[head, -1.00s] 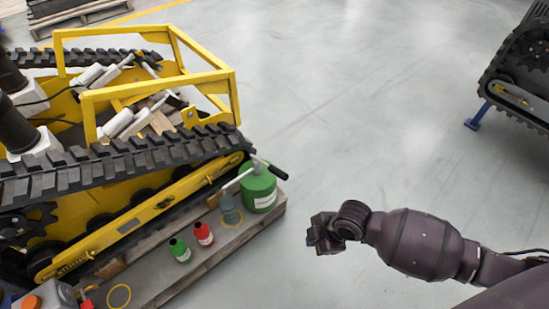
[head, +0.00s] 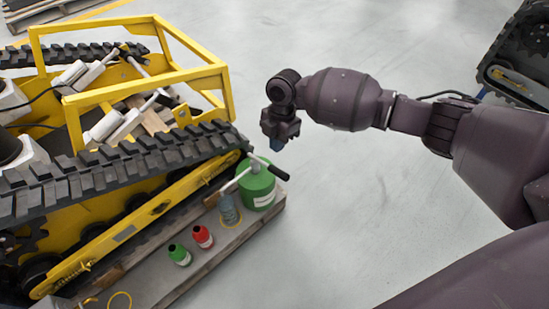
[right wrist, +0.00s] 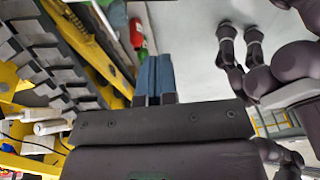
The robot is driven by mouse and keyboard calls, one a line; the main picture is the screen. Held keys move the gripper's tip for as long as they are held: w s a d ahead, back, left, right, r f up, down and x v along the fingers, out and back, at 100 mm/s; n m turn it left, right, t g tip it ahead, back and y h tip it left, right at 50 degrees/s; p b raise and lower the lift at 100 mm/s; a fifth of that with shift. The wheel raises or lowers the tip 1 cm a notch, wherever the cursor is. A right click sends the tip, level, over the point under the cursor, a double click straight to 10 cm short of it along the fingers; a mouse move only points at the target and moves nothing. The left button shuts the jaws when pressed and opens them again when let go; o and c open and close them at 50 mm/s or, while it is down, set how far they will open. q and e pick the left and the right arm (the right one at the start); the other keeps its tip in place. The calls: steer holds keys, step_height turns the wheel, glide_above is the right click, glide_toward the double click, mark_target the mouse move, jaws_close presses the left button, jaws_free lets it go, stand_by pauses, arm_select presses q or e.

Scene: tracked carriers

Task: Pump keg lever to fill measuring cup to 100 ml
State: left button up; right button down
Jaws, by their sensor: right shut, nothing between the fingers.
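The green keg (head: 258,198) stands upright at the far end of the wooden platform. Its pump lever (head: 272,169) lies across the top, with a black grip at its right end. The translucent grey measuring cup (head: 230,210) stands on a yellow ring to the left of the keg; its fill level is too small to read. My right gripper (head: 277,146) is shut and empty, pointing down just above and behind the lever in the head view, apart from it. Its blue fingers (right wrist: 153,76) are together in the right wrist view. My left gripper is not in view.
The floor (head: 330,220) to the right is clear.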

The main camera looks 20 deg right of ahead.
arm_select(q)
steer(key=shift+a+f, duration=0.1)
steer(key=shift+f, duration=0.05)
arm_select(e)
steer(key=shift+n, duration=0.4)
steer(key=w+r, duration=0.3)
steer(key=shift+w+d+r, duration=0.1)
steer(key=shift+d, duration=0.05)
steer(key=b, duration=0.2)
glide_above(277, 172)
steer(key=w, duration=0.2)
steer(key=x, duration=0.2)
steer(key=w+x, duration=0.1)
steer(key=x, duration=0.5)
steer(key=shift+w+d+f, duration=0.25)
steer(key=shift+d, duration=0.15)
steer(key=f+b, duration=0.1)
steer(key=f, duration=0.1)
steer(key=s+f+b, duration=0.1)
steer(key=f, duration=0.1)
steer(key=shift+d+f, duration=0.15)
steer(key=shift+d, duration=0.1)
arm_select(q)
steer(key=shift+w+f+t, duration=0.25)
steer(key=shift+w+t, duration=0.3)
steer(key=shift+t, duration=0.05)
arm_select(e)
steer(key=shift+s+d+f, duration=0.1)
steer(key=shift+d+f, duration=0.15)
steer(key=shift+f, duration=0.15)
